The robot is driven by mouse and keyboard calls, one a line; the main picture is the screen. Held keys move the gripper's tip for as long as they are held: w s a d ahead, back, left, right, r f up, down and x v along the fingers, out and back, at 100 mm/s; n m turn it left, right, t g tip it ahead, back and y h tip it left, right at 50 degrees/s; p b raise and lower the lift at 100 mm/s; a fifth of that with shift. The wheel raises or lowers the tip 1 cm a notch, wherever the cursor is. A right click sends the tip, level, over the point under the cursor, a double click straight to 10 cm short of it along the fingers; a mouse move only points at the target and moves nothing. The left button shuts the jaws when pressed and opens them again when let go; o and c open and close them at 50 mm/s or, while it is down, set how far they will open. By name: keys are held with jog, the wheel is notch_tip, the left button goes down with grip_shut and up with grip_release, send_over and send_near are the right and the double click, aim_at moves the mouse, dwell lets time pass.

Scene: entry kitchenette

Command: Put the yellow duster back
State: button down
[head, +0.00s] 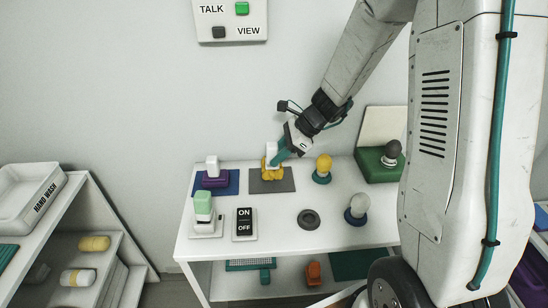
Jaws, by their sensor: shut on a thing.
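The yellow duster (267,173), a yellow block with a white upright handle, is at the grey mat (287,186) towards the back left of the white table. My gripper (275,158) reaches down from the upper right, its teal fingers shut on the duster and partly covering it. The duster looks upright. I cannot tell if its underside touches the mat or is just above it.
A purple block with a white handle (214,180) stands on a blue mat to the left. A yellow bulb shape (324,165) stands close on the right. An ON/OFF switch (244,224), a green-topped item (203,206) and a grey bulb (357,206) are nearer the front.

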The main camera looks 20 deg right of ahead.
jog(key=shift+w+f, duration=0.3)
jog(key=shift+f, duration=0.6)
jog(key=shift+w+f, duration=0.25)
jog(key=shift+f, duration=0.65)
jog(key=shift+f, duration=0.15)
jog(key=c, duration=1.1)
grip_release()
jog(key=shift+o, duration=0.2)
